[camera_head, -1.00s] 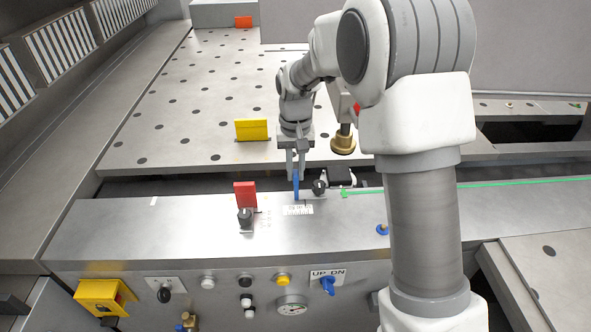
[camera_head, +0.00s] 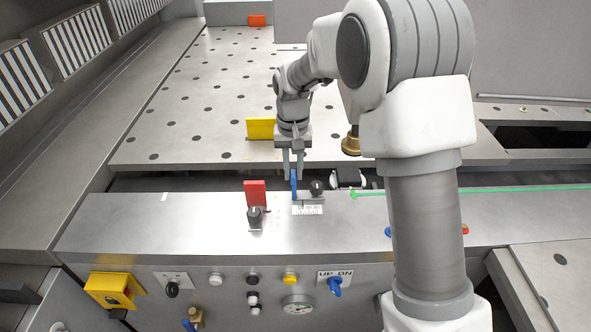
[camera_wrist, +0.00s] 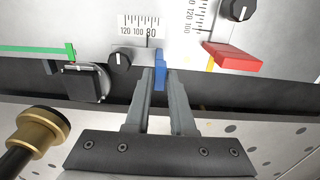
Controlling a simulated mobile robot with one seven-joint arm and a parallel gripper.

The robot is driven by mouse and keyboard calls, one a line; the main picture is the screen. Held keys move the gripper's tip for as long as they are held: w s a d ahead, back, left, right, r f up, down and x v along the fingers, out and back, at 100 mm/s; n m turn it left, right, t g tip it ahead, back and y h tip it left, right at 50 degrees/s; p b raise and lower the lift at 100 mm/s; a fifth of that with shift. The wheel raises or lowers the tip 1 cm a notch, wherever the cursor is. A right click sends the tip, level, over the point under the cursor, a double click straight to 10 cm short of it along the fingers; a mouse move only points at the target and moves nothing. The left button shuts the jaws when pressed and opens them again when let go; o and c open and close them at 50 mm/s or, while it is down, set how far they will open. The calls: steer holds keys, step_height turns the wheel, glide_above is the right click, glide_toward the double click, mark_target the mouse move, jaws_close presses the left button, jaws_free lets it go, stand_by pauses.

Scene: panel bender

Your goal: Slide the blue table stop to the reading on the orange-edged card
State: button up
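The blue table stop (camera_head: 294,183) stands upright at the left end of a white printed scale (camera_head: 307,210) on the machine's front ledge. In the wrist view the blue stop (camera_wrist: 160,72) is just right of the scale's 80 mark (camera_wrist: 151,33). My gripper (camera_head: 293,172) points down at the stop. In the wrist view its fingertips (camera_wrist: 161,78) lie against both sides of the blue stop. A black knob (camera_head: 316,187) sits beside the stop. I cannot make out an orange-edged card in either view.
A red stop (camera_head: 255,193) with its own black knob stands left on the ledge. A yellow block (camera_head: 260,128) is on the perforated table behind, and an orange block (camera_head: 257,20) farther back. A brass-ended rod (camera_wrist: 40,130) is near my gripper.

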steer(key=o, duration=0.3)
step_height(320, 180, up, 17)
steer(key=shift+r+p, duration=0.2)
steer(key=shift+p, duration=0.3)
